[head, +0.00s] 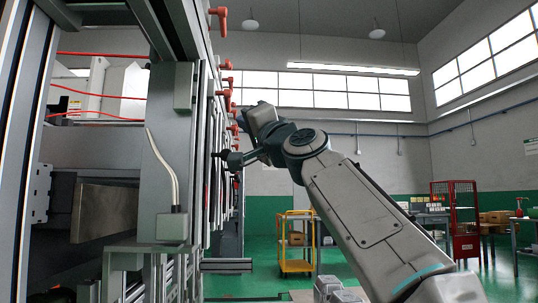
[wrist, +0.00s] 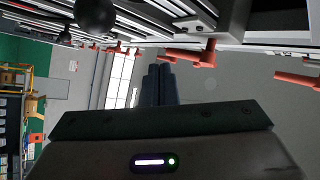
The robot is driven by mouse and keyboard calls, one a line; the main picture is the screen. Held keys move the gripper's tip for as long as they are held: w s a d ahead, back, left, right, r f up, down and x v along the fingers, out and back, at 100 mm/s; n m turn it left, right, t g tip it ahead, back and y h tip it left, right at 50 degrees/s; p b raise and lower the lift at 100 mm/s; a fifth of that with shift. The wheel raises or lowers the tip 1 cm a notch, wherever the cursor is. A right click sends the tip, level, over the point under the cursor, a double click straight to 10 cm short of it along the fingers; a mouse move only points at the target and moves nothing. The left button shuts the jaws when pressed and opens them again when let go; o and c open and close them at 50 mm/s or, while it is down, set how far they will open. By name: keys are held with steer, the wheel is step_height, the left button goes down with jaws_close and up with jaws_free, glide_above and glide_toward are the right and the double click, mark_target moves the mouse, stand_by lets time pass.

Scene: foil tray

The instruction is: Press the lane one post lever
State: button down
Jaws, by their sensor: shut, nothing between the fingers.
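Several orange-red post levers stick out in a row along the side of the tall grey machine frame. In the head view the nearest one (head: 219,15) is at the top, and others (head: 226,82) recede below it. I cannot tell which belongs to lane one. Another lever (wrist: 298,79) is at the right edge.
The grey machine frame (head: 178,85) fills the left side, close to my gripper. A yellow cart (head: 296,262) stands on the green floor behind, and a red cage rack (head: 464,220) and workbenches are at the right. The air right of the frame is open.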

steer(key=b+v, duration=0.3)
steer(key=v, duration=0.7)
steer(key=shift+f, duration=0.4)
steer(key=shift+w, duration=0.15)
